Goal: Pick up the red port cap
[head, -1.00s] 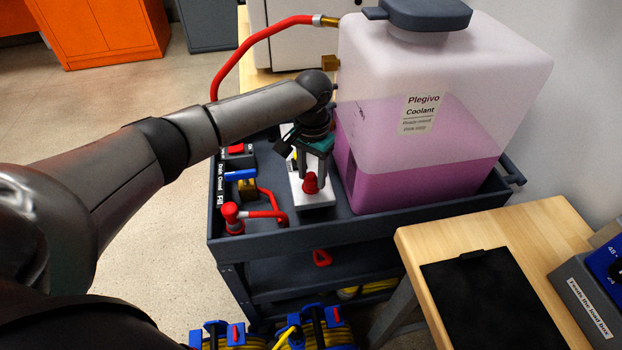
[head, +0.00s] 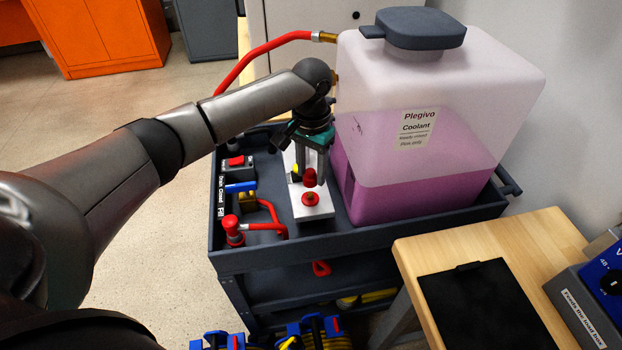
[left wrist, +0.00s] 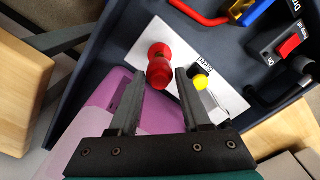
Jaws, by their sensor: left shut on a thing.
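The red port cap (head: 310,177) is held between the fingertips of my left gripper (head: 314,172), clear above a white block. The gripper points down and is shut on the cap. A red round fitting (head: 310,199) shows on the white block (head: 318,212) just below the cap. In the left wrist view the cap (left wrist: 160,74) sits between the two grey fingers (left wrist: 163,82), with the red fitting (left wrist: 159,51) beyond it. A yellow cap (left wrist: 200,82) stands on the same block, beside one finger. My right gripper is not in view.
The large coolant tank (head: 430,110) stands close to the right of my gripper on the dark cart (head: 350,240). Red hose and valve handles (head: 232,226) and a red switch (head: 237,161) lie to the left. A wooden table (head: 525,230) is at the lower right.

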